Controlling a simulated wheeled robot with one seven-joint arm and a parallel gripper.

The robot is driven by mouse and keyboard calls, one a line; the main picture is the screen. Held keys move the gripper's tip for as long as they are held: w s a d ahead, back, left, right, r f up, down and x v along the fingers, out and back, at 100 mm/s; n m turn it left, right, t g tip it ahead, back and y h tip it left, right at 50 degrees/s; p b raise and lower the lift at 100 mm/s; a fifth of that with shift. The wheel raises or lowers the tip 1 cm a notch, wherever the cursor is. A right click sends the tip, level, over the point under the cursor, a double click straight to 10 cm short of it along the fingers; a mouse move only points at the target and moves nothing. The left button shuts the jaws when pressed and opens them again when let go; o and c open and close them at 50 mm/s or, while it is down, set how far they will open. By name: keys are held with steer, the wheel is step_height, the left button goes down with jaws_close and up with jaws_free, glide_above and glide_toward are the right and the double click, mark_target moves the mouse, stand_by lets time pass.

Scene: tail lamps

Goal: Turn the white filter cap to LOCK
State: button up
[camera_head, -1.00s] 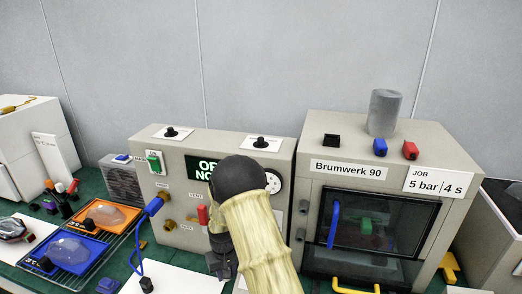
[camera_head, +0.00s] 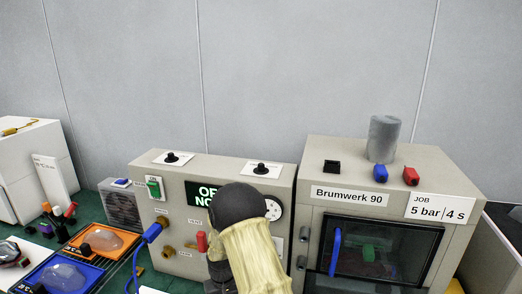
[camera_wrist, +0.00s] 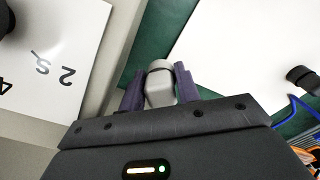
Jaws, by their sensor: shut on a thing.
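A pale grey-white piece (camera_wrist: 160,84) with a dark band near its top sits between my fingers in the wrist view. It looks like the white filter cap. My gripper (camera_wrist: 160,88) is shut on it, with a dark finger on each side. No LOCK mark can be read, so I cannot tell how far the cap is turned. In the head view my own arm hides the fingers and the cap, in front of the grey control box (camera_head: 172,182).
The Brumwerk 90 machine (camera_head: 325,172) stands to the right, with a dark window and a JOB 5 bar, 4 s card (camera_head: 440,208). A blue hose plug (camera_head: 152,232) and a red lever (camera_head: 202,242) are on the box front. Orange (camera_head: 82,254) and blue (camera_head: 38,278) trays lie at left.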

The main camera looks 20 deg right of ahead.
steer(key=r+p, duration=0.1)
steer(key=p, duration=0.1)
steer(key=r+p, duration=0.1)
steer(key=shift+s+d+r+g+p, duration=0.2)
steer(key=shift+d+g+p, duration=0.1)
steer(key=shift+d+p, duration=0.05)
steer(key=shift+s+r, duration=0.1)
steer(key=shift+r, duration=0.2)
steer(key=shift+a, duration=0.15)
